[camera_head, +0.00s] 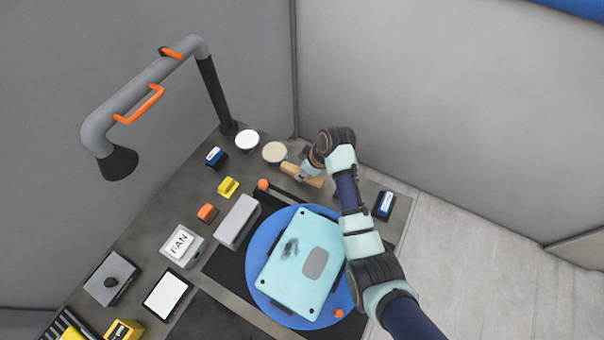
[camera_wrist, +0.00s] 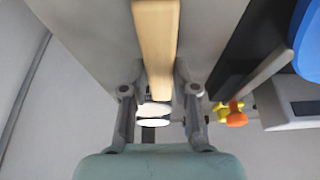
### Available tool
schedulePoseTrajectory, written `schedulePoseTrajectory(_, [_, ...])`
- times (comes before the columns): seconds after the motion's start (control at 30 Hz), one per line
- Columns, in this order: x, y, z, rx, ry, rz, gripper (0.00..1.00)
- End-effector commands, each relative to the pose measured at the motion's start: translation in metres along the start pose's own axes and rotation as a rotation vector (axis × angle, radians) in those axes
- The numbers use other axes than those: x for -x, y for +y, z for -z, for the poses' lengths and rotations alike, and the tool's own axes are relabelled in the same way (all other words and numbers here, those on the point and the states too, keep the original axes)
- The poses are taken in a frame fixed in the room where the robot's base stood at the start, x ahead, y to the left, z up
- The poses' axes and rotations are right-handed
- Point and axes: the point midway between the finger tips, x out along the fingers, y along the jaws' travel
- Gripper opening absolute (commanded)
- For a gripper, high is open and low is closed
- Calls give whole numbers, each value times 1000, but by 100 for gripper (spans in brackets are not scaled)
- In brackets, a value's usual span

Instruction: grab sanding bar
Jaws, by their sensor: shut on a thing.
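The sanding bar (camera_head: 290,169) is a long tan, wood-coloured block at the far right part of the table in the head view. In the wrist view the sanding bar (camera_wrist: 156,45) runs from the top edge down between my fingers. My gripper (camera_head: 306,174) is shut on it, with one finger on each side, as the wrist view (camera_wrist: 159,90) shows. The bar's lower face is hidden, so I cannot tell whether it touches the table.
A blue turntable (camera_head: 256,262) carries a light-blue panel (camera_head: 283,279) with a dark smudge. Round white (camera_head: 247,139) and beige (camera_head: 274,152) discs stand left of the bar. A blue-and-black block (camera_head: 384,205) lies to the right. A grey extraction arm (camera_head: 140,100) overhangs the left.

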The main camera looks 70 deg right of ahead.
Motion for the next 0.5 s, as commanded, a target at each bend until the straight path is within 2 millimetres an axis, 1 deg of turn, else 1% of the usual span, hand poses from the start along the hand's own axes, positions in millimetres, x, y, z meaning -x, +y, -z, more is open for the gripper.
schedulePoseTrajectory(0.27, [0, 0, 0, 0, 0, 0, 0])
schedulePoseTrajectory(0.33, [4, 0, 2, 0, 1, -1, 0])
schedulePoseTrajectory(0.43, [17, 1, 8, 2, 2, -2, 0])
schedulePoseTrajectory(0.5, [33, 1, 14, 2, 3, -3, 0])
